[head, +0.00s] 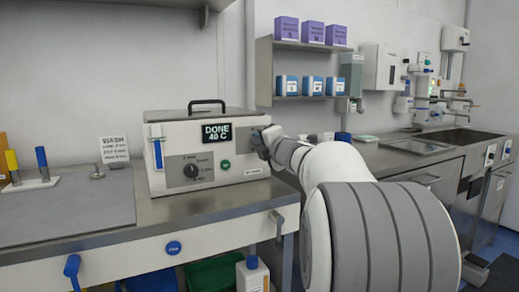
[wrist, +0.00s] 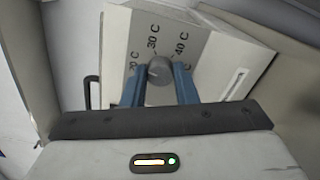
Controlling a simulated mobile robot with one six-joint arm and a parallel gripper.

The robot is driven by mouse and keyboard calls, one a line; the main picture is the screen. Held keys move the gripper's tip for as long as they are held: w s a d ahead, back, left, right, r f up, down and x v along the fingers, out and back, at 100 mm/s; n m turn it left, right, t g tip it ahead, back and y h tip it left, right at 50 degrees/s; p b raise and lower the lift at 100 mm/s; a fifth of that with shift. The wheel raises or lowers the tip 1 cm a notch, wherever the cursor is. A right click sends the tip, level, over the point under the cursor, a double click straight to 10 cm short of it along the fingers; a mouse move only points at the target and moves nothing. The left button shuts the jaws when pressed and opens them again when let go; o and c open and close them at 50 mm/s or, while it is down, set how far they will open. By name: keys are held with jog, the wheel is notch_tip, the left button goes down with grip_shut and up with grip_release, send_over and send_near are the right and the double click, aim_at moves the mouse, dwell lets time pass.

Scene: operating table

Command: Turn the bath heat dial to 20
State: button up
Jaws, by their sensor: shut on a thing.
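The bath (head: 165,185) is a pale box with a black top handle. Its display (head: 216,132) reads DONE 40 C. My gripper (head: 262,142) is at the upper right of the bath's front and hides the heat dial in the head view. In the wrist view, the heat dial (wrist: 159,68) is a round grey knob between the two blue fingers of my gripper (wrist: 159,80), which is shut on it. The marks 20 C, 30 C and 40 C show around the dial, left to right. Where its pointer stands is hard to tell.
A black timer knob (head: 190,171) and a green button (head: 225,164) are on the bath's front. A WASH sign (head: 114,149) and a stand with blue and yellow tubes (head: 30,183) are at left. Shelves (head: 310,45) and a sink counter (head: 420,148) are at right.

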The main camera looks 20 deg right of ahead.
jog(key=shift+f+n+b, duration=0.1)
jog(key=shift+n+b, duration=0.4)
jog(key=shift+n, duration=0.6)
jog(key=o, duration=1)
jog(key=shift+s, duration=0.1)
jog(key=s+p, duration=0.1)
jog(key=s, duration=0.6)
jog(key=shift+s, duration=0.3)
jog(key=shift+d, duration=0.1)
